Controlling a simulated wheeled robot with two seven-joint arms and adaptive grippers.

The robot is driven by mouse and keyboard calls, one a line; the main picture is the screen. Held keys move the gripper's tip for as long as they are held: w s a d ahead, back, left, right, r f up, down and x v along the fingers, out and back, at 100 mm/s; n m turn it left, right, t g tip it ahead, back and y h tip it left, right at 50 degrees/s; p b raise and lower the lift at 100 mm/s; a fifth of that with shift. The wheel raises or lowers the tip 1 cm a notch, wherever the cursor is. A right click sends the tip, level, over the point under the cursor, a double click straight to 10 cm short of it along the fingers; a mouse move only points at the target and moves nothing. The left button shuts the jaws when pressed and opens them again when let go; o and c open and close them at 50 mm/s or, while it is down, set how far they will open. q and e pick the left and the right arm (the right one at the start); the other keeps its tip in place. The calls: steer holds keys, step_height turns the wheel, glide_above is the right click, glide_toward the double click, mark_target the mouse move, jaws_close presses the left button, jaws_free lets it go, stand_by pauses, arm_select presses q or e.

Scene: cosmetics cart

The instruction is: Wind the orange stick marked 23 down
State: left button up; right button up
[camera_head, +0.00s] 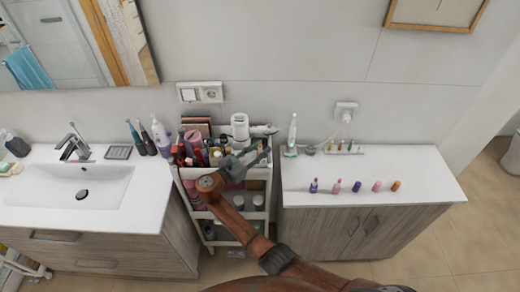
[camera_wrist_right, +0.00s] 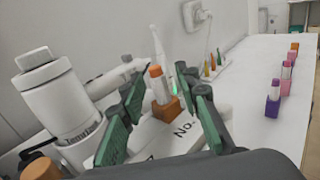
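An orange stick (camera_wrist_right: 157,82) with a white tube stands upright in an orange block base (camera_wrist_right: 166,108) on a white lettered surface in the right wrist view. My right gripper (camera_wrist_right: 165,90) is open, with one green-padded finger on each side of the stick and visible gaps between. In the head view my right gripper (camera_head: 246,160) is over the top of the cart (camera_head: 263,185) and the stick cannot be made out there. A second orange stick (camera_head: 396,186) stands at the right end of the counter row. No number 23 is legible on either. My left gripper is not in view.
A white cylindrical device (camera_wrist_right: 60,97) stands close left of the gripper. The cart top is crowded with bottles. The white counter (camera_head: 335,172) holds several sticks in a row, and a white toothbrush (camera_head: 292,134) stands at its back left. Its middle is clear.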

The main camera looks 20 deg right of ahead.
step_height(320, 180, up, 10)
stand_by(0.5)
